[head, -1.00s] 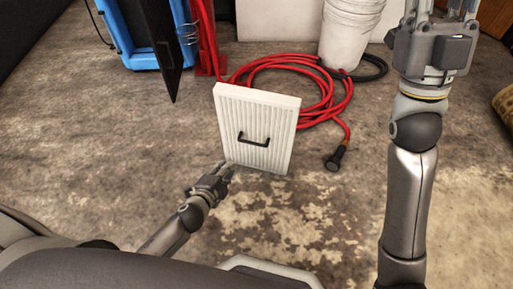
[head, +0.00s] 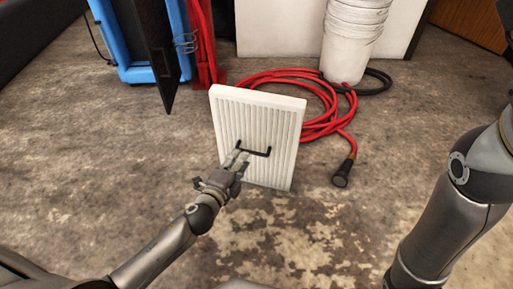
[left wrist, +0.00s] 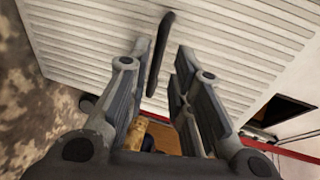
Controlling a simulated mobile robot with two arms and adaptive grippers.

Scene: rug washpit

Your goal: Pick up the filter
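The filter (head: 285,120) is a white, ribbed, rectangular panel standing on edge on the floor, with a black bar handle (head: 261,152) on its front face. My left gripper (head: 236,158) is at the left part of the handle, right in front of the filter. In the left wrist view the ribbed filter face (left wrist: 90,30) fills the top. The handle (left wrist: 160,55) shows there between the two spread fingers (left wrist: 164,55), nearer the left finger. The gripper is open; I cannot tell whether a finger touches the handle. My right gripper is out of view.
A red hose (head: 335,122) lies coiled behind and right of the filter, its black nozzle (head: 343,173) on the floor. White stacked buckets (head: 350,40) and a blue-framed item (head: 135,73) stand behind. The stained floor (head: 290,235) in front is clear.

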